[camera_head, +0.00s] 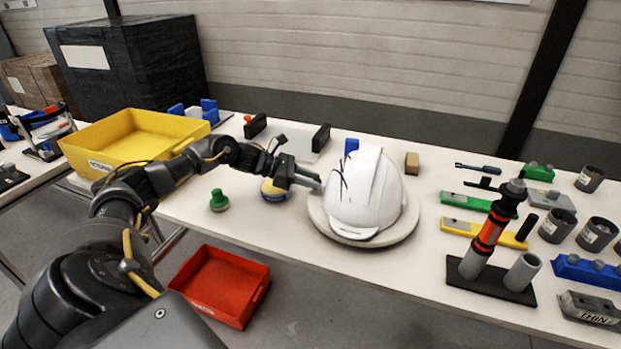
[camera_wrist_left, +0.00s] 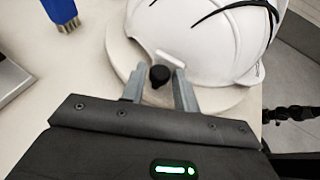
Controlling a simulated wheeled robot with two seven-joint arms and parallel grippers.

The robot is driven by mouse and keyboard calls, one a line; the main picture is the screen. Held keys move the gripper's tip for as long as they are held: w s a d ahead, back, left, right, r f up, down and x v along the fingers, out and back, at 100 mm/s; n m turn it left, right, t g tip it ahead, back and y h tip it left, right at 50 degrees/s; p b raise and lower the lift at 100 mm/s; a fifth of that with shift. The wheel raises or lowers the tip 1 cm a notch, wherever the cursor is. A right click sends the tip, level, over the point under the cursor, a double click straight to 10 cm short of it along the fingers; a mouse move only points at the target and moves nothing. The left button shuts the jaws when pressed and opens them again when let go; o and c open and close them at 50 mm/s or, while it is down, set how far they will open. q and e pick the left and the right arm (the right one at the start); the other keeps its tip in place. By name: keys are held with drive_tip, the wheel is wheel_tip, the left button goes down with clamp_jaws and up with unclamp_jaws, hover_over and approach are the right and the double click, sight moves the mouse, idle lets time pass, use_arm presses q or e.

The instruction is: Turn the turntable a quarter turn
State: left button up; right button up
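The turntable (camera_head: 404,228) is a round pale disc on the white table, with a white helmet shell (camera_head: 370,195) on it. In the left wrist view the turntable (camera_wrist_left: 120,50) lies under the helmet (camera_wrist_left: 215,45), and a black knob (camera_wrist_left: 160,75) stands at its rim. My left gripper (camera_head: 318,182) is at the turntable's left edge. In the left wrist view its two fingers (camera_wrist_left: 160,92) are apart, with the knob between and just beyond their tips; gaps show on both sides. I cannot tell whether a finger touches it. My right gripper is not in view.
A blue and yellow round item (camera_head: 274,192) sits beneath my left gripper, with a green knob-like piece (camera_head: 218,201) to its left. A yellow bin (camera_head: 135,140) stands at the left. Tools and a black stand (camera_head: 490,280) fill the right. A red bin (camera_head: 222,285) is below the table.

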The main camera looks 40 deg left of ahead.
use_arm(q)
clamp_jaws()
drive_tip(key=shift+s+d, duration=0.1)
drive_tip(key=shift+s, duration=0.1)
